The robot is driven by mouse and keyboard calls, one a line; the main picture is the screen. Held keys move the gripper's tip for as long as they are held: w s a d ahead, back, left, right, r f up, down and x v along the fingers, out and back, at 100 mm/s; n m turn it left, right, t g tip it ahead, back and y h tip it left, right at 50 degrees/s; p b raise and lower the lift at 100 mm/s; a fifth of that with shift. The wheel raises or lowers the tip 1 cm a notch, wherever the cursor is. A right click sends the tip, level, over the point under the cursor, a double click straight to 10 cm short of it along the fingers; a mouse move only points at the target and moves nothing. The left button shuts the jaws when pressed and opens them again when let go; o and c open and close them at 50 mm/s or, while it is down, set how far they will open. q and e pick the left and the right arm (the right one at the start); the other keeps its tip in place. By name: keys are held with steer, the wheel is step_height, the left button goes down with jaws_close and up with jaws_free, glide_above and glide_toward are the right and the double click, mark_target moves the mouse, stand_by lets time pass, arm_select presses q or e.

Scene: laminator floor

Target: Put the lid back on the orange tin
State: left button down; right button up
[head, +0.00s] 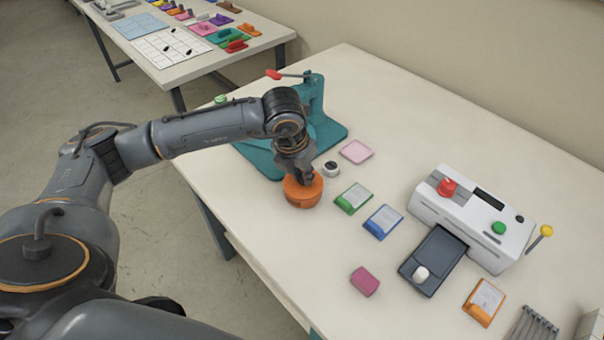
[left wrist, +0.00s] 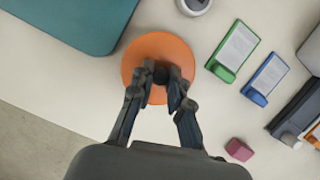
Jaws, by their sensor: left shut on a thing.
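The orange tin (head: 301,199) stands on the white table near its left edge, below my left gripper (head: 306,179). Its round orange lid (left wrist: 144,50) fills the middle of the left wrist view, with a dark knob at its centre. My left gripper (left wrist: 161,76) is shut on that knob, fingers pointing down. The lid is at the top of the tin, level as far as I can see. The gripper covers part of it, and I cannot tell whether it is fully seated. My right gripper is not in view.
A teal press (head: 317,110) stands just behind the tin. A small white round container (head: 330,168), a green card holder (head: 353,198) and a blue one (head: 383,222) lie to the right. A white machine (head: 470,215) is farther right. Table in front of the tin is clear.

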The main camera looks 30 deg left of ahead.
arm_select(q)
steer(key=shift+f+b, duration=0.1)
steer(key=shift+b, duration=0.25)
stand_by(0.4)
steer(key=shift+b, duration=0.4)
stand_by(0.7)
stand_by(0.3)
steer(key=c, duration=0.7)
jaws_free()
steer(key=shift+r+p, duration=1.8)
steer(key=shift+r, duration=1.7)
